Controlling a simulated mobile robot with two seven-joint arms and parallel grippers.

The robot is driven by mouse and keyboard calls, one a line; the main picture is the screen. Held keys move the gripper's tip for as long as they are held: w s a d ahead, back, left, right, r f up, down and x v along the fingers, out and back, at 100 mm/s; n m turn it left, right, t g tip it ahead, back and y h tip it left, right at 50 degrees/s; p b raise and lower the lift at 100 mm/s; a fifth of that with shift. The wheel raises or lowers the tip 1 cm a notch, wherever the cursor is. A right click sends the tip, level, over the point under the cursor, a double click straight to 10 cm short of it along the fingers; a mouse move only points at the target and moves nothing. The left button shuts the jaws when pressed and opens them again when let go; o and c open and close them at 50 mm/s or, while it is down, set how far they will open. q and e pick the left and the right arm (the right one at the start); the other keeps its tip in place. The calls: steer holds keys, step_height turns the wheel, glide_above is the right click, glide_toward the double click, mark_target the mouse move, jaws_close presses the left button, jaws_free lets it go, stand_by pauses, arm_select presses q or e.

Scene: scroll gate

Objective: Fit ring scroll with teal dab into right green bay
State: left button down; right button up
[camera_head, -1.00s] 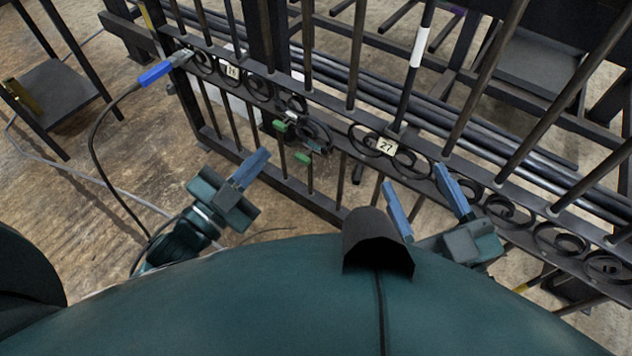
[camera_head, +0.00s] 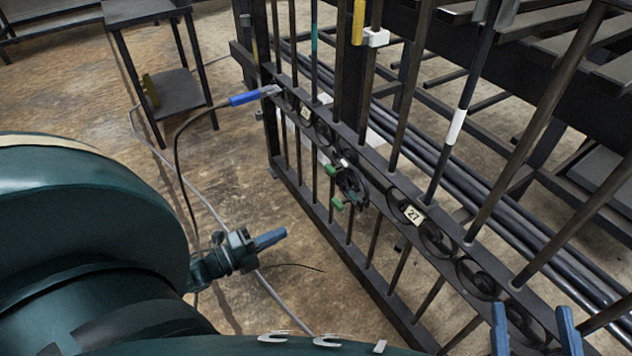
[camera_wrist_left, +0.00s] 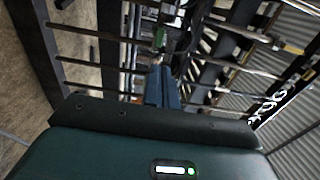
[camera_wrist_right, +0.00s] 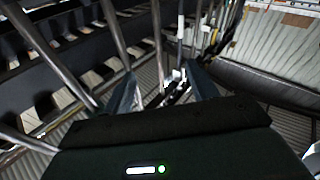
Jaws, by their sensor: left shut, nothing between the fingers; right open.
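The dark iron gate (camera_head: 388,180) crosses the middle and right of the head view, with a row of scrolls between its rails. Two green pieces (camera_head: 338,203) sit at a gap in the scroll row, left of the number 27 tag (camera_head: 414,214). I cannot pick out a ring scroll with a teal dab; one upright bar carries a teal band (camera_head: 314,40). My left gripper (camera_head: 284,235) is shut and empty, in front of the gate and apart from it. Its fingers (camera_wrist_left: 162,86) point toward the bars in the left wrist view. My right gripper (camera_head: 534,312) is open and empty, near the gate's lower right part.
A blue-handled tool (camera_head: 245,98) on a black cable is at the gate's left end. A small dark table (camera_head: 178,92) stands at the upper left. Long bars and a rack lie behind the gate. Floor between my left gripper and the table is open, crossed by cables.

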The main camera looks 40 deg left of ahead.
mark_target(335, 206)
arm_select(q)
steer(key=b+x, duration=0.3)
steer(key=x, duration=1)
steer(key=shift+b, duration=0.35)
steer(key=shift+w+d, duration=0.1)
steer(key=shift+w, duration=0.15)
arm_select(e)
steer(key=shift+a+r+m+y, duration=0.15)
steer(key=shift+a+m+y, duration=0.15)
steer(key=shift+a+y, duration=0.2)
arm_select(q)
steer(key=shift+w, duration=0.15)
steer(key=b+x, duration=0.1)
steer(key=x, duration=0.1)
steer(key=shift+w+d, duration=0.2)
steer(key=shift+w, duration=0.15)
arm_select(e)
steer(key=shift+w+d+r+t, duration=0.15)
steer(key=shift+w+r+t, duration=0.15)
steer(key=shift+r+t, duration=0.2)
arm_select(q)
steer(key=shift+s, duration=0.1)
